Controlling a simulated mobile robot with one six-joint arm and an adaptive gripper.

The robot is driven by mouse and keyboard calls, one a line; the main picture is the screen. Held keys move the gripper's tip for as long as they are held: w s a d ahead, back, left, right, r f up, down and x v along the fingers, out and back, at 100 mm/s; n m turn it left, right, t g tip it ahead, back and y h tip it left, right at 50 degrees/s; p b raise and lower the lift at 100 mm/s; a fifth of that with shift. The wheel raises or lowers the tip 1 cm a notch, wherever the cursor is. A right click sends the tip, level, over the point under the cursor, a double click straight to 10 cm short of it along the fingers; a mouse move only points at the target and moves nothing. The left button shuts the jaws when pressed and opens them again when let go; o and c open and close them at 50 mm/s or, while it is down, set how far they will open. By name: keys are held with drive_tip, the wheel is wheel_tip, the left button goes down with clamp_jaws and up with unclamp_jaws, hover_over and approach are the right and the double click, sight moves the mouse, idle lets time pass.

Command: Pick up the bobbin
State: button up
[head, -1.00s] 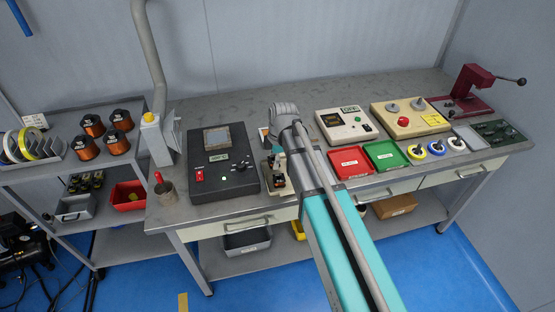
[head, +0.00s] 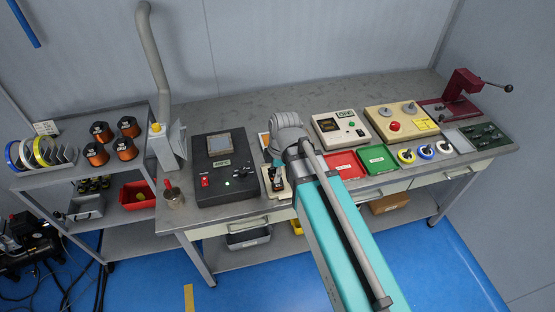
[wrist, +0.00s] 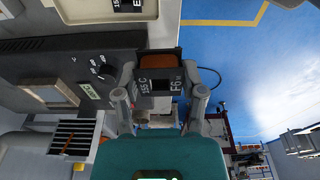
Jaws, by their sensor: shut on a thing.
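The bobbin (wrist: 160,62) is a small dark piece with a brown-orange winding and white lettering, part of which reads "155 C". My gripper (wrist: 162,78) is shut on it, one finger on each side, in the wrist view. The fingers cover its sides, and its far side is hidden. I cannot tell whether the bobbin touches the cream piece below.
Copper spools (head: 114,142) and coloured rings stand on the left shelf. Red (head: 346,166) and green (head: 380,159) trays, control boxes and a dark red press (head: 470,88) are on the right of the bench. The bench's back strip is clear. Blue floor lies in front.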

drive_tip(key=shift+s+d+r+p, duration=0.1)
drive_tip(key=shift+s+r+p, duration=0.15)
drive_tip(key=shift+s, duration=0.45)
drive_tip(key=shift+s+r+p, duration=0.15)
drive_tip(key=shift+s+r, duration=0.2)
drive_tip(key=shift+s, duration=0.3)
drive_tip(key=shift+s, duration=0.15)
